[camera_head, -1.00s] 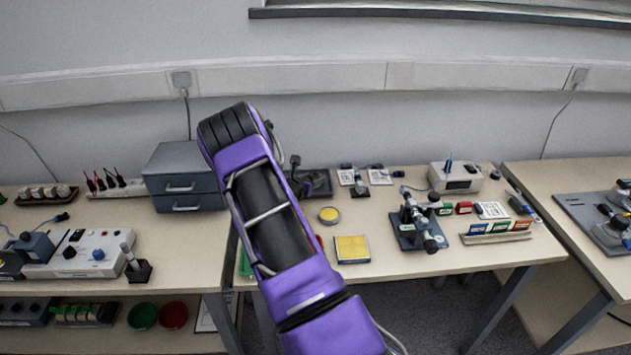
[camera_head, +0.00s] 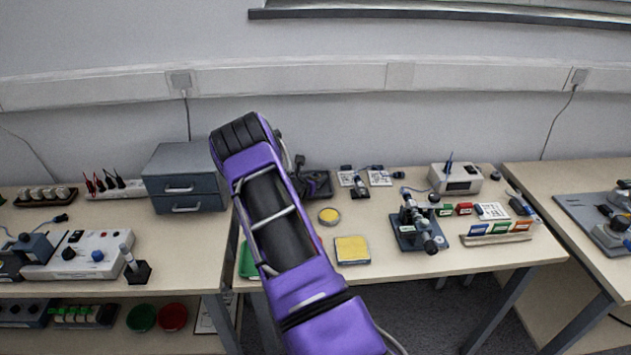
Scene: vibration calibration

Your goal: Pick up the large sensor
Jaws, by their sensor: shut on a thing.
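My purple and black arm (camera_head: 285,240) reaches up over the gap between the left and middle tables. My gripper is not visible; the arm hides it. Small sensor-like parts with cables lie on white cards (camera_head: 380,178) at the back of the middle table, one with a small dark block (camera_head: 360,191) in front. I cannot tell which thing is the large sensor, and it may be hidden behind my arm.
A black device (camera_head: 316,186) stands right of my arm. A yellow round dish (camera_head: 328,216), a yellow square pad (camera_head: 352,249) and a microscope-like stand (camera_head: 416,228) are on the middle table. Grey drawers (camera_head: 184,180) stand left. A green dish (camera_head: 248,262) is partly covered.

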